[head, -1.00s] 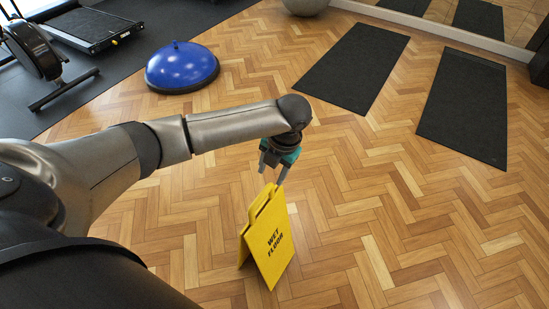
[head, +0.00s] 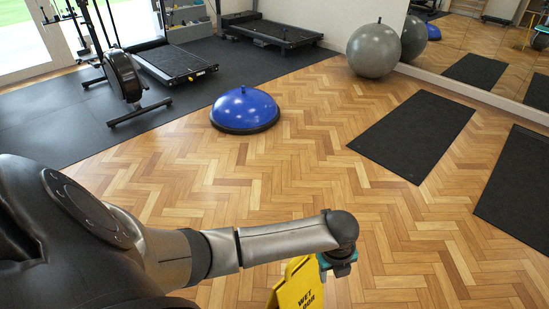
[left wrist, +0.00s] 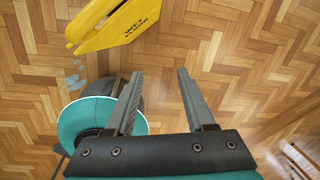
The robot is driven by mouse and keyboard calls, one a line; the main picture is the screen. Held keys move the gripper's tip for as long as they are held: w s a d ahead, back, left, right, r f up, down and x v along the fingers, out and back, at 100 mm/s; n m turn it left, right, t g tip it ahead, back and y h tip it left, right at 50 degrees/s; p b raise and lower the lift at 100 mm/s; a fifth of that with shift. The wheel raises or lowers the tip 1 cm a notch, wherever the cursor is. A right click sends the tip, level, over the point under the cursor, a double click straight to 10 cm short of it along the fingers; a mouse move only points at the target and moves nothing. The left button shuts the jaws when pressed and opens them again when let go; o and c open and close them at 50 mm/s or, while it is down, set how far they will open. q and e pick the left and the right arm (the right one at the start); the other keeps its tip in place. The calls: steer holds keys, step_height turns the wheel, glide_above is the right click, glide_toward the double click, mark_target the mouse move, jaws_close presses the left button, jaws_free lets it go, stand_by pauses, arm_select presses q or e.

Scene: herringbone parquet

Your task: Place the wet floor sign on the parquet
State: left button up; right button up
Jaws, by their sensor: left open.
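The yellow wet floor sign (head: 300,285) is at the bottom of the head view, its lower part cut off by the picture edge. It also shows at the top left of the left wrist view (left wrist: 115,25), over the parquet (left wrist: 250,60). My left gripper (left wrist: 160,73) is open, with only bare parquet between its fingers in the left wrist view. The sign lies outside the fingers, apart from them. In the head view the gripper is just right of the sign's top, its fingers mostly hidden.
Small bluish-grey patches (left wrist: 75,78) lie on the floor beside the sign. A blue half ball (head: 245,108), a grey exercise ball (head: 374,50) and black mats (head: 414,134) stand farther back. A treadmill (head: 175,62) is at the back left. The middle parquet is clear.

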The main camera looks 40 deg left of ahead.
arm_select(q)
steer(key=s+a+f+n, duration=0.3)
steer(key=s+f+n, duration=1.1)
steer(key=s+n, duration=0.4)
steer(key=n, duration=0.4)
steer(key=shift+s+f+n+t, duration=0.15)
steer(key=shift+s+n+t, duration=0.2)
steer(key=shift+n+t, duration=0.05)
steer(key=shift+d, duration=0.1)
